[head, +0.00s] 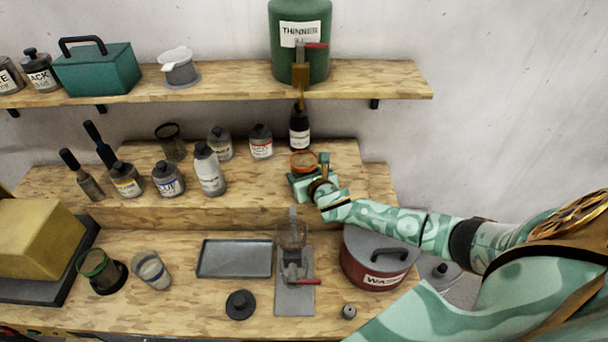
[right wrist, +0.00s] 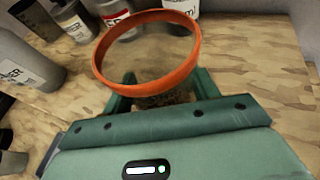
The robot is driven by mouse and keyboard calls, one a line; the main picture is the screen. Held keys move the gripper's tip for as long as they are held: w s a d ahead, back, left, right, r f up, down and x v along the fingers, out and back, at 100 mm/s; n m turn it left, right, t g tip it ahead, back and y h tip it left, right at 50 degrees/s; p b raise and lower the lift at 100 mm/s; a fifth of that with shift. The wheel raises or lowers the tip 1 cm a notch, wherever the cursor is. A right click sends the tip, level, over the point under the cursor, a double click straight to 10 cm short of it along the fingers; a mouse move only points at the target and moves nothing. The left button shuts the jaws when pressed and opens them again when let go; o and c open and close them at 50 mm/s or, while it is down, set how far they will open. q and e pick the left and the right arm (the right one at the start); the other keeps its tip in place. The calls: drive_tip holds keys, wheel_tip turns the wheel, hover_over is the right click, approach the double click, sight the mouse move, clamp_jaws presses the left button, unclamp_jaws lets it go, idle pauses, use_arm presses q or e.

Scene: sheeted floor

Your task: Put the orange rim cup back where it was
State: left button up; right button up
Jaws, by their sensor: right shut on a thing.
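The orange rim cup (head: 303,158) is a clear cup with an orange ring around its top. It is at the right end of the raised wooden step (head: 240,192), just in front of a dark bottle (head: 299,129). My right gripper (head: 306,176) is shut on the cup below its rim. In the right wrist view, the orange rim (right wrist: 147,86) is in front of the green fingers, and the cup looks roughly upright. The gripper hides its lower part, so I cannot tell whether its base touches the step. My left gripper is not in view.
Several labelled jars and bottles (head: 210,172) stand on the step to the left. A green thinner drum (head: 300,65) with a tap stands on the shelf above. Below are a tray (head: 234,272), a clear cup (head: 292,236) on a stand, and a red waste pot (head: 370,277).

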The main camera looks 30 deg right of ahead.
drive_tip(key=o, duration=1.1)
drive_tip(key=shift+f, duration=0.15)
drive_tip(key=shift+c, duration=0.2)
drive_tip(key=shift+s+r, duration=0.15)
drive_tip(key=shift+r, duration=0.1)
drive_tip(key=p+v, duration=0.2)
drive_tip(key=v, duration=0.9)
drive_tip(key=shift+s, duration=0.3)
drive_tip(key=shift+a+r, duration=0.1)
